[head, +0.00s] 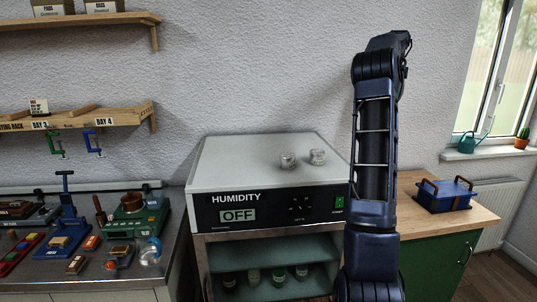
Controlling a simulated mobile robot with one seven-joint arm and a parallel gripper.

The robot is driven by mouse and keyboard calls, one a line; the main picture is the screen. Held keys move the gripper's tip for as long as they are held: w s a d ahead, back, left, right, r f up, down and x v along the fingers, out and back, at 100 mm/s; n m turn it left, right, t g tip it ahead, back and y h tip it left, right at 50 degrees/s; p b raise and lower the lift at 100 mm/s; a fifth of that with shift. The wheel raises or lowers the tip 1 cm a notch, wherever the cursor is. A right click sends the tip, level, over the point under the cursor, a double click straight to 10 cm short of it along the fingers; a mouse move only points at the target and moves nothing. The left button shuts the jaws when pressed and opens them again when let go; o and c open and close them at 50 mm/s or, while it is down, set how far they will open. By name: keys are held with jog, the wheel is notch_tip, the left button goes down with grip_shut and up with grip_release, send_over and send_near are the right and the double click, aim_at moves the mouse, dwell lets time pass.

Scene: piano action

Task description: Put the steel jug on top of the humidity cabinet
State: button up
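The humidity cabinet (235,163) stands in the middle of the head view, with a pale flat top and a black front panel reading "HUMIDITY" and "OFF". Two small shiny, clear or silvery pieces (288,160) (317,157) sit on its top, towards the right. I cannot make out a steel jug anywhere in this view. My arm rises in front of the cabinet's right edge and hides part of it. My gripper is not in view.
The left half of the cabinet top is clear. A crowded metal bench (40,284) with a blue press (66,222) and a green machine (135,215) is at left. A wooden counter (418,194) holds a blue box (444,195) at right. Shelves (85,117) hang above the bench.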

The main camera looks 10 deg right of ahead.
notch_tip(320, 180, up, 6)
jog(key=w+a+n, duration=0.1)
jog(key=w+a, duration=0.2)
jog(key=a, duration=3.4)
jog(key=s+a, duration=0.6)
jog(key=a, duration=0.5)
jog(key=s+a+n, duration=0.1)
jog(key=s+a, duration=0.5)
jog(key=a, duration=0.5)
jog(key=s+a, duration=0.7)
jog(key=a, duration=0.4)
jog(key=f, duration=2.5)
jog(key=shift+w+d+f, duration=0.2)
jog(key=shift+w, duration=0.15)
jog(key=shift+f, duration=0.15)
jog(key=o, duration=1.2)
